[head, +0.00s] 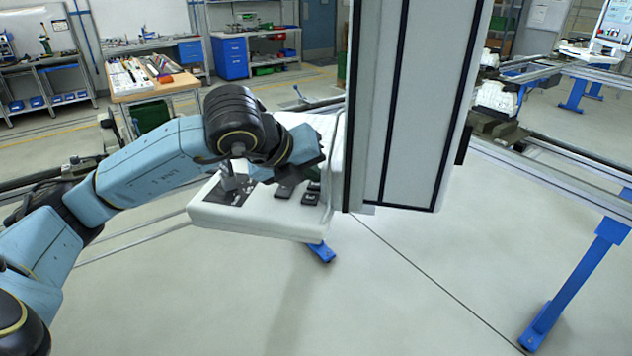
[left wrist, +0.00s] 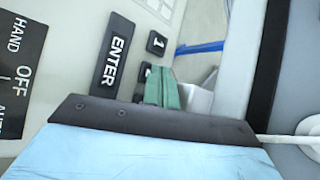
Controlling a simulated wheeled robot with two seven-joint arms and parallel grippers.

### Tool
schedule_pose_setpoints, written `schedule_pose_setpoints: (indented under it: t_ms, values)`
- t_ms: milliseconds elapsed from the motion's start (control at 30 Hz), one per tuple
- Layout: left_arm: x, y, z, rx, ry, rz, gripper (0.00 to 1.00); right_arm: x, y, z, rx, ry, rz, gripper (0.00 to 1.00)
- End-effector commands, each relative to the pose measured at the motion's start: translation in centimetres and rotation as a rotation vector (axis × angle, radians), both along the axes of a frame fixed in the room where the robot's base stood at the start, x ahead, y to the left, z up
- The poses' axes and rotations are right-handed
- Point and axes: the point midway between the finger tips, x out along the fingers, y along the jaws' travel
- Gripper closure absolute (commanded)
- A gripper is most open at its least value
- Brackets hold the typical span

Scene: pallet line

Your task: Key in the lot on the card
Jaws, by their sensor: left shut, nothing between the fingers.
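A white control panel (head: 255,220) stands in front of me, its top face partly covered by my left arm. Several black keys (head: 283,191) show on it. In the left wrist view I read an ENTER key (left wrist: 115,52) and a 1 key (left wrist: 156,43); another key beside them is mostly hidden. My left gripper (head: 313,184) is over the keys at the panel's right side. Its green fingertips (left wrist: 163,88) are shut and empty, close to the partly hidden key; I cannot tell whether they touch it. No lot card is readable. My right gripper is out of view.
A dark HAND/OFF/AUTO switch plate (left wrist: 20,70) is left of the keys. A tall white cabinet column (head: 415,105) rises right beside the panel. A conveyor rail with blue legs (head: 580,285) runs at the right. The floor in front is clear.

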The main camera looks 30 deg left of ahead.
Motion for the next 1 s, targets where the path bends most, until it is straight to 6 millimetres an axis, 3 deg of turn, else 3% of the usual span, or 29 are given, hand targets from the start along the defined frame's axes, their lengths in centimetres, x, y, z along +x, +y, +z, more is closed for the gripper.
schedule_pose_setpoints:
  t_ms: [200, 567, 1000]
  values:
    - [0.0, 0.0, 1.2, -0.001, -0.003, 0.000, 1.00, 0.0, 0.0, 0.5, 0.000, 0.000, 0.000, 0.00]
    - [0.1, 0.0, 1.4, -0.001, -0.004, 0.000, 1.00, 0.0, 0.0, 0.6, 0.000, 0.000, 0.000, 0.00]
    - [0.1, 0.0, 5.5, -0.001, -0.005, 0.001, 1.00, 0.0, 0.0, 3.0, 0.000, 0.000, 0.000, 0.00]
